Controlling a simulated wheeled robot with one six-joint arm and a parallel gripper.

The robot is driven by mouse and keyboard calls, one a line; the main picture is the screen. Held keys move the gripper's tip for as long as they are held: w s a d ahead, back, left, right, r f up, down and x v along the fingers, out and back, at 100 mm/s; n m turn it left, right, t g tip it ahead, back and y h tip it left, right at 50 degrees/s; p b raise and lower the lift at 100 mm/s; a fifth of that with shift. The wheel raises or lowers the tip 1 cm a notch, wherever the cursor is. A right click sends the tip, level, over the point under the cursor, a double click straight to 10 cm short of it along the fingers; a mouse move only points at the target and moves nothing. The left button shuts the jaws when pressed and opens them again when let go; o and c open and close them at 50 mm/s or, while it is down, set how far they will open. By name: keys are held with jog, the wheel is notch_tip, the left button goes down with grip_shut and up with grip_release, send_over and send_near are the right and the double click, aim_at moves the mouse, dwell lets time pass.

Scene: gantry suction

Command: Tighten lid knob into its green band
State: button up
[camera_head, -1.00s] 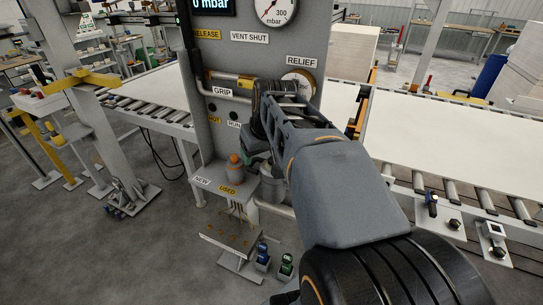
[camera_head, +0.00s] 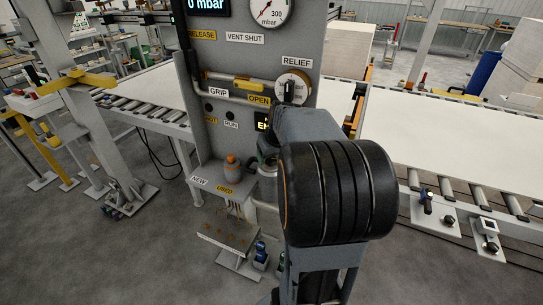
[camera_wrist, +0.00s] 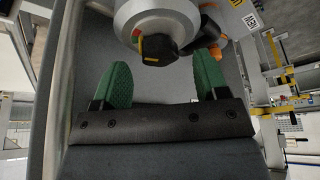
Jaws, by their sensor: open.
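In the wrist view, the dark lid knob (camera_wrist: 158,48) with a yellow pointer mark sits on a round grey lid (camera_wrist: 135,14) at the top middle. A small red patch shows at the knob's left edge; I cannot make out a green band. My gripper (camera_wrist: 162,62) is open, with one green-padded finger on each side of the knob's lower end. No finger visibly touches it. In the head view, the grey canister (camera_head: 267,170) stands low at the panel, partly hidden by my arm. My fingers are mostly hidden there too.
An orange-topped container (camera_head: 232,166) stands left of the canister, on the shelf labelled NEW and USED. The grey panel (camera_head: 250,60) with pipe, gauge and relief knob (camera_head: 292,88) rises behind. White conveyor surfaces (camera_head: 450,135) lie to the right.

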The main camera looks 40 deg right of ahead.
jog(key=shift+x, duration=0.8)
jog(key=shift+c, duration=0.4)
jog(key=c, duration=0.8)
jog(key=shift+c, duration=0.2)
jog(key=shift+m, duration=0.3)
jog(key=m+h, duration=0.1)
jog(key=m, duration=0.2)
jog(key=shift+a, duration=0.1)
jog(key=shift+m+g+h+b, duration=0.5)
jog(key=shift+m+b, duration=0.1)
jog(key=shift+m, duration=0.6)
